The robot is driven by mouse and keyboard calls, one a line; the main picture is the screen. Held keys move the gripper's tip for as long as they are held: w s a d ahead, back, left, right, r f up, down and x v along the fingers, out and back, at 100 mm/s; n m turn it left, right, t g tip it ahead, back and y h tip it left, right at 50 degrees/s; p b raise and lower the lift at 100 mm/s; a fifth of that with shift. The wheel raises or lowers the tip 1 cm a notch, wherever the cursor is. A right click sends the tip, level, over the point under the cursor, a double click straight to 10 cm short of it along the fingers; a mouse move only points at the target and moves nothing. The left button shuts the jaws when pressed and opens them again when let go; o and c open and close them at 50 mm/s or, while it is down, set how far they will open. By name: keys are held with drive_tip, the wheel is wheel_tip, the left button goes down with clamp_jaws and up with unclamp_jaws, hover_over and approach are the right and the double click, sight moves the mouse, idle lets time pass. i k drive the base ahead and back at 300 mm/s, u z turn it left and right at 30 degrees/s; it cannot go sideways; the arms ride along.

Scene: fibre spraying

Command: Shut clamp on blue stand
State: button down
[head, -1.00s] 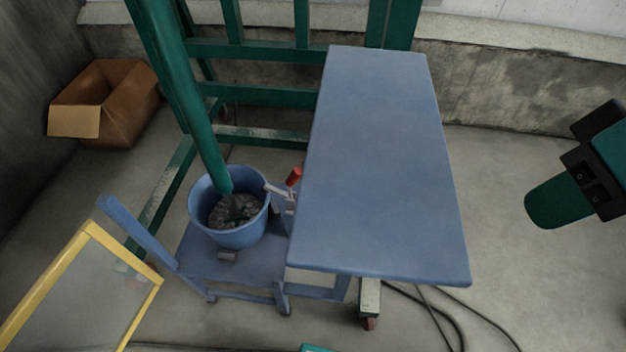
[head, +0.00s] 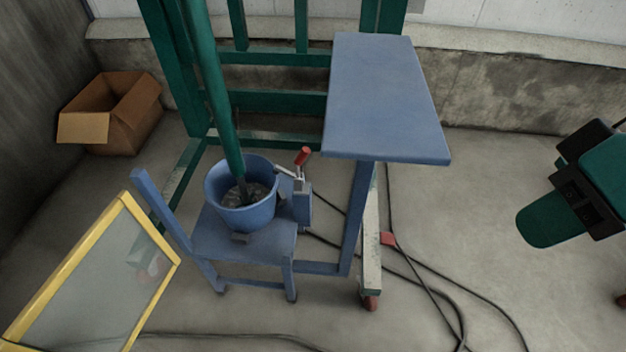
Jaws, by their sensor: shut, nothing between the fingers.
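The clamp (head: 297,180) sits just right of the blue bucket, on a small blue block of the blue stand (head: 245,244). Its red handle (head: 304,156) points up and leans slightly right. Its pale metal arm slopes up and left, its tip close to the bucket's rim. I cannot tell whether the tip touches the rim or whether the clamp is shut. The blue bucket (head: 240,212) stands on the stand's seat with dark grey material inside. A green pole (head: 213,90) slopes down into it. My gripper is not in view.
A blue tabletop (head: 385,95) overhangs behind and right of the clamp. A yellow-framed panel (head: 95,275) stands front left. A green-and-black machine (head: 570,190) is at right. Dark cables (head: 425,285) cross the floor. A cardboard box (head: 112,115) lies back left.

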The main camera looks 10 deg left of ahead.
sight(305, 151)
drive_tip(key=z, duration=1.85)
drive_tip(key=i, duration=1.5)
drive_tip(key=u, duration=2.8)
drive_tip(key=i, duration=0.5)
drive_tip(key=u, duration=0.1)
